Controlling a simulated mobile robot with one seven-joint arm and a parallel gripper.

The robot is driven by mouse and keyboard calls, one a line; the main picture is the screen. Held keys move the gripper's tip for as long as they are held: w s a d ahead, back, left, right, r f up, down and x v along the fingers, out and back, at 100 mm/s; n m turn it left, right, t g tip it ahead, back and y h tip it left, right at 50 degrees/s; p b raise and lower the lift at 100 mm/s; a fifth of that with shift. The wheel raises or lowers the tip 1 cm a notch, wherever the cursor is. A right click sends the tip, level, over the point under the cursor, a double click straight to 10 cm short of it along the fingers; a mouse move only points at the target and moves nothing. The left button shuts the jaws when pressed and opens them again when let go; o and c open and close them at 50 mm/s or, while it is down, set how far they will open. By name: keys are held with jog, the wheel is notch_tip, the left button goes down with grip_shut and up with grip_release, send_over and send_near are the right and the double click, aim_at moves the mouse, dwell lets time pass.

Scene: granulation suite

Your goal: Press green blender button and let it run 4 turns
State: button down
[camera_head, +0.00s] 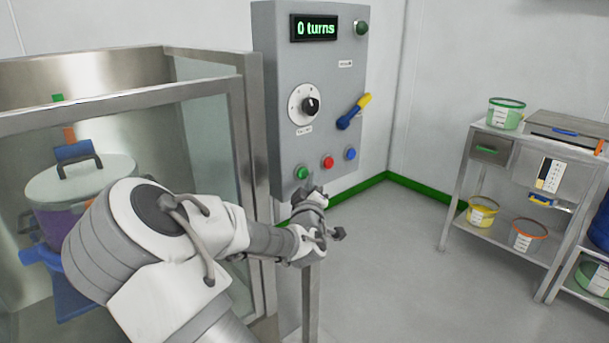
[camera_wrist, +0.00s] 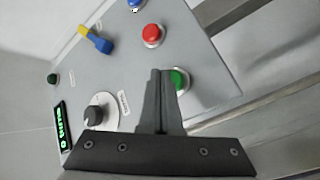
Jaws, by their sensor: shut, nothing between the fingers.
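The grey control panel (camera_head: 270,150) stands upright at the centre of the head view. Its display (camera_head: 314,28) reads "0 turns". The green button (camera_head: 302,172) is at the panel's lower left, beside a red button (camera_head: 328,162) and a blue button (camera_head: 351,153). My gripper (camera_head: 309,186) is shut and empty, just below the green button in the head view. In the wrist view the shut fingers (camera_wrist: 160,75) overlap the left side of the green button (camera_wrist: 178,80). I cannot tell whether they touch it.
A black knob (camera_head: 310,105), a yellow-and-blue lever (camera_head: 353,111) and a dark green lamp (camera_head: 361,28) are also on the panel. A glass-walled enclosure (camera_head: 215,125) with a lidded vessel (camera_head: 85,182) stands left. A steel cart (camera_head: 490,236) with tubs stands right. The floor between is clear.

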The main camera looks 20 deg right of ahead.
jog(key=shift+w, duration=0.1)
dwell(0.7)
jog(key=shift+w+a, duration=0.15)
jog(key=shift+w, duration=0.15)
